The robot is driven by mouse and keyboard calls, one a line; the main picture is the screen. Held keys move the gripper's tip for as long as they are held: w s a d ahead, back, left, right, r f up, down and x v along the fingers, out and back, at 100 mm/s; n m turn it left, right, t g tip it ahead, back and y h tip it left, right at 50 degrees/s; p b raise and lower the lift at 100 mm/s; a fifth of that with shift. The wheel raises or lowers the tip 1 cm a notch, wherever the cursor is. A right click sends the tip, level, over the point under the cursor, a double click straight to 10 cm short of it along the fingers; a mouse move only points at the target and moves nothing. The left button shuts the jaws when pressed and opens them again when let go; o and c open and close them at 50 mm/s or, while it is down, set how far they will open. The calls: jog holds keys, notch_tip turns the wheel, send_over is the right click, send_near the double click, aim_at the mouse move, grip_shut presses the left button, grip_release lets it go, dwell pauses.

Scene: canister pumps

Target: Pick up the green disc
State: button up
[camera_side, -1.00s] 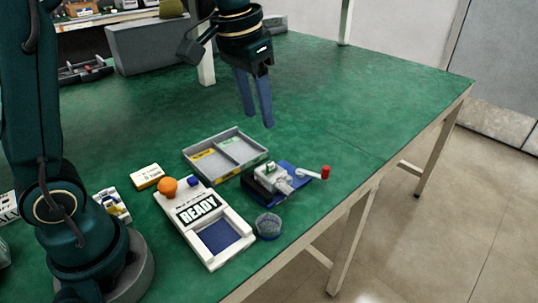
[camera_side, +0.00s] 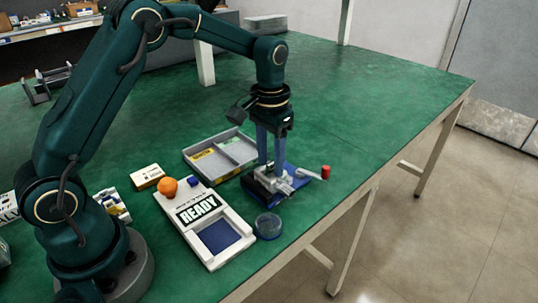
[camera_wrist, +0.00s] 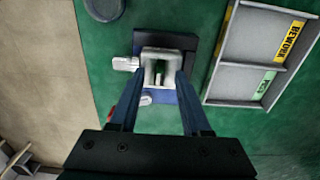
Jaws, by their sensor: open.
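The green disc (camera_wrist: 158,79) shows as a small green piece standing in the slot of a white holder (camera_wrist: 161,55) in the wrist view. The holder is part of a pump on a dark blue base (camera_side: 300,173). My gripper (camera_wrist: 160,77) is open, pointing down, with one blue finger on each side of the holder's slot and the green piece between them. In the side view my gripper (camera_side: 270,168) is low over the holder, and its fingers hide the green piece there. I cannot tell whether the fingers touch it.
A grey two-compartment tray (camera_side: 196,172) with yellow and green labels lies close behind. A white READY box (camera_side: 232,247) with an orange button (camera_side: 168,187) stands to the left. A round clear cup (camera_side: 268,227) is in front, near the table edge. A red cap (camera_side: 326,172) lies right.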

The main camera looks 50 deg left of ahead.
aim_at(270, 163)
jog(key=shift+s+f, duration=0.1)
jog(key=shift+f, duration=0.15)
grip_shut()
jog(key=shift+r, duration=0.1)
notch_tip(270, 163, up, 4)
jog(key=shift+r, duration=0.1)
jog(key=s+a+r, duration=0.5)
jog(key=a+r, duration=0.5)
jog(key=r, duration=0.2)
jog(key=shift+s+a+r, duration=0.15)
dwell(1.1)
